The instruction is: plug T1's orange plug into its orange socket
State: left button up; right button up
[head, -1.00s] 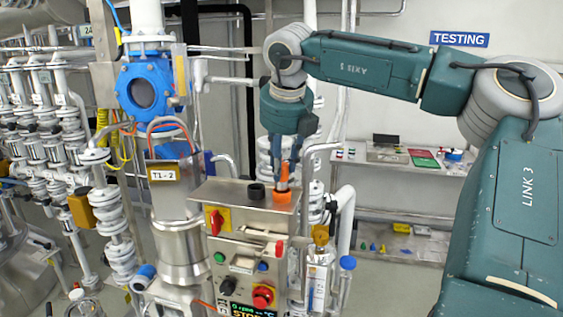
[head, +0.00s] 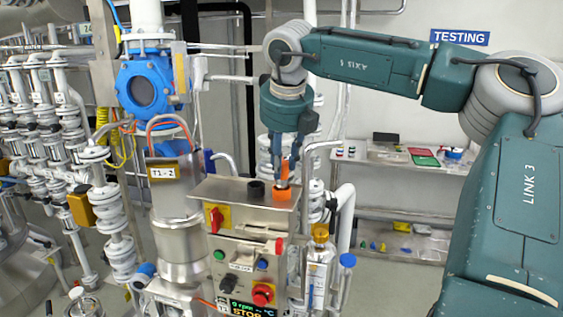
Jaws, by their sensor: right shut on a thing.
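The orange socket (head: 283,197) is on the top right of the steel control box (head: 230,190). My right gripper (head: 284,181) points down just above this socket, its fingers closed on the orange plug (head: 285,169). The plug is partly hidden by the fingers, and orange shows between them. The fingertips are at or very near the top of the socket. I cannot tell how deep the plug sits. My left gripper is out of view.
The box front has a red switch (head: 215,220) and a red stop button (head: 263,294). White pipes (head: 343,215) stand close on the right. A steel vessel labelled T1-2 (head: 164,173) stands left.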

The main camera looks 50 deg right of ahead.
jog(key=shift+f+b, duration=1.2)
jog(key=shift+b, duration=0.05)
dwell(1.7)
jog(key=o, duration=1.3)
jog(key=shift+c, duration=0.2)
jog(key=shift+r, duration=0.2)
jog(key=v, duration=1.1)
jog(key=shift+s+a+r, duration=0.15)
jog(key=shift+a+r, duration=0.05)
jog(key=shift+r, duration=0.05)
jog(key=shift+f, duration=0.15)
